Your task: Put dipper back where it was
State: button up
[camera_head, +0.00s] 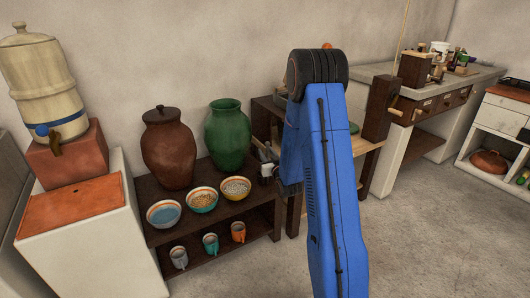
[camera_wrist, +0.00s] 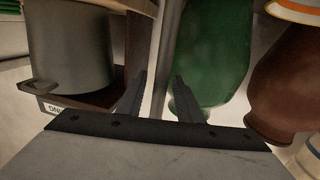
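My gripper (camera_wrist: 161,75) shows in the wrist view with its two dark fingers apart. A pale grey strip (camera_wrist: 171,45) runs from the top edge down toward the gap between them. I cannot tell whether it is a handle or background, and no contact with the fingers is clear. I cannot make out a dipper for certain in either view. In the head view my blue arm covers the middle, and my gripper (camera_head: 262,153) is small beside the green jar (camera_head: 228,137). The same jar shows just beyond the fingers in the wrist view (camera_wrist: 215,50).
A brown lidded jar (camera_head: 168,150), several bowls including a yellow one (camera_head: 235,188), and cups stand on the dark shelf (camera_head: 150,240). A water dispenser (camera_head: 42,75) is at left. A grey pot (camera_wrist: 70,50) is near my gripper. The floor at right is clear.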

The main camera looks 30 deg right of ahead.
jog(key=s+a, duration=0.1)
jog(key=s, duration=0.8)
jog(key=s+a+r+n+g+y, duration=0.1)
jog(key=s+a+r+g, duration=0.6)
jog(key=s+a+r, duration=0.35)
jog(key=s+a+r+g, duration=0.1)
jog(key=s+a+g, duration=0.1)
jog(key=s, duration=0.8)
jog(key=s+a+r+g+y, duration=0.1)
jog(key=s+a, duration=0.4)
jog(key=s, duration=0.5)
jog(key=s+a+r+g, duration=0.3)
jog(key=s, duration=0.8)
jog(key=shift+a+r+n+y, duration=0.15)
jog(key=shift+a+n+y, duration=0.1)
jog(key=shift+n+y, duration=0.15)
jog(key=shift+w+d, duration=0.1)
